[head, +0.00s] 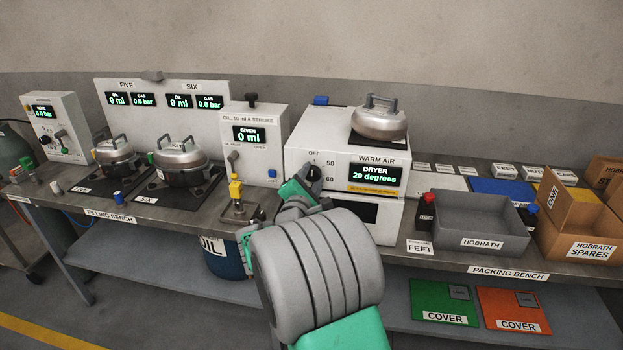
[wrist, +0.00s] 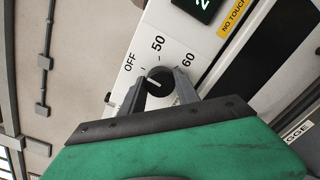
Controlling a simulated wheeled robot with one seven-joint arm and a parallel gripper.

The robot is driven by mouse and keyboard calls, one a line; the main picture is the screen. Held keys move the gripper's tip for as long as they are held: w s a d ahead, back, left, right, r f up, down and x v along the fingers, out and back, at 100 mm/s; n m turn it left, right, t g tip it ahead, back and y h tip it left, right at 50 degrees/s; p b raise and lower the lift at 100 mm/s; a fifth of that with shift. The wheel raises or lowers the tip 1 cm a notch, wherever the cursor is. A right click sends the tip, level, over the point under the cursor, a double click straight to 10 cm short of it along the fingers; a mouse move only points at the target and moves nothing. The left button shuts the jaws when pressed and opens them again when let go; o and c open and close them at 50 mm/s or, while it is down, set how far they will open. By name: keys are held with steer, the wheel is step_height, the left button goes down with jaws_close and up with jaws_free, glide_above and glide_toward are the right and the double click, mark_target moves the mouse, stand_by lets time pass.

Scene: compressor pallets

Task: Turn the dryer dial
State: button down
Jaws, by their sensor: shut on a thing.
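The dryer (head: 318,138) is a white box on the bench, with a lit display (head: 375,174) reading "DRYER 20 degrees" under "WARM AIR". Its black dial (head: 313,172) sits left of the display, beside the marks OFF, 50 and 60. In the wrist view the dial (wrist: 158,77) shows between my fingertips, its white line pointing toward OFF. My gripper (wrist: 160,83) is shut on the dial, one grey finger on each side. In the head view my gripper (head: 309,180) reaches the dryer front and partly hides the dial.
A lidded metal pot (head: 379,121) stands on top of the dryer. A white oil unit (head: 252,150) stands to its left, with a yellow-topped fitting (head: 236,192) in front. A grey HOBRATH tray (head: 480,242) and a FEET label (head: 420,247) lie to the right.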

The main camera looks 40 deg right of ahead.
steer(key=m+b, duration=0.3)
steer(key=shift+f+m, duration=0.25)
steer(key=shift+m, duration=0.15)
steer(key=m+b, duration=0.4)
steer(key=shift+f+m, duration=0.1)
steer(key=shift+m, duration=0.2)
steer(key=m+b, duration=0.4)
steer(key=b, duration=0.2)
steer(key=shift+y, duration=0.3)
steer(key=m+b, duration=0.4)
steer(key=b, duration=0.2)
steer(key=shift+f+m, duration=0.1)
steer(key=shift+m, duration=0.3)
steer(key=m+b, duration=0.4)
steer(key=b, duration=0.1)
steer(key=shift+b, duration=0.35)
steer(key=m+b, duration=0.4)
steer(key=b, duration=0.1)
steer(key=shift+m+t, duration=0.3)
steer(key=shift+m, duration=0.1)
steer(key=m+b, duration=0.5)
steer(key=shift+r+m+b, duration=0.15)
steer(key=shift+m+b, duration=0.45)
steer(key=shift+m, duration=0.25)
steer(key=shift+r+m+b, duration=0.15)
steer(key=shift+m+b, duration=0.4)
steer(key=shift+m, duration=0.3)
